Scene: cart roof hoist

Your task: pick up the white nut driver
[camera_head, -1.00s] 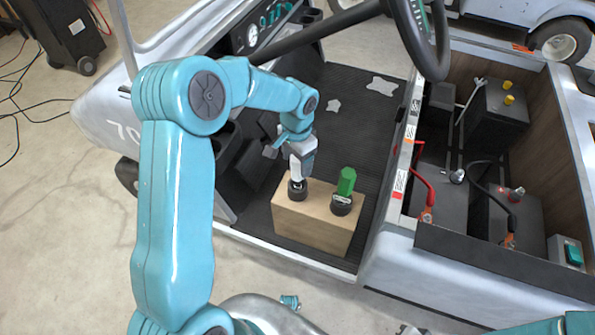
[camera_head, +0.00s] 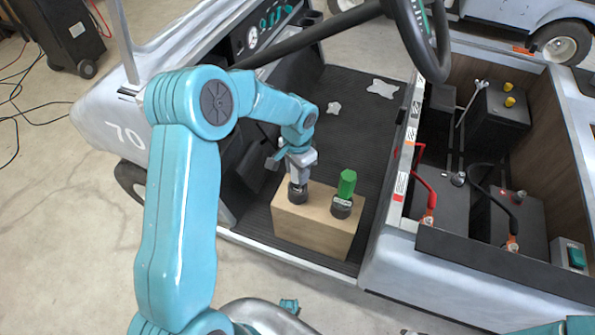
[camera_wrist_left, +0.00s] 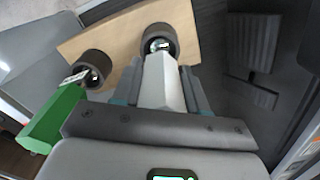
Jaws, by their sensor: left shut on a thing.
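The white nut driver (camera_wrist_left: 163,84) stands with its lower end at a dark round holder (camera_wrist_left: 156,38) on a wooden block (camera_head: 310,229). My left gripper (camera_head: 298,171) is shut on its handle from above, one finger on each side in the left wrist view. In the head view the gripper hides most of the driver. I cannot tell whether its tip is still inside the holder. A green nut driver (camera_head: 347,184) stands in a second dark holder (camera_head: 341,208) to the right.
The block stands on the cart's dark ribbed floor (camera_head: 345,130). The steering wheel (camera_head: 421,40) is above and behind. To the right is an open bay with batteries (camera_head: 500,103) and cables. Two whitish patches (camera_head: 382,88) lie on the floor behind the block.

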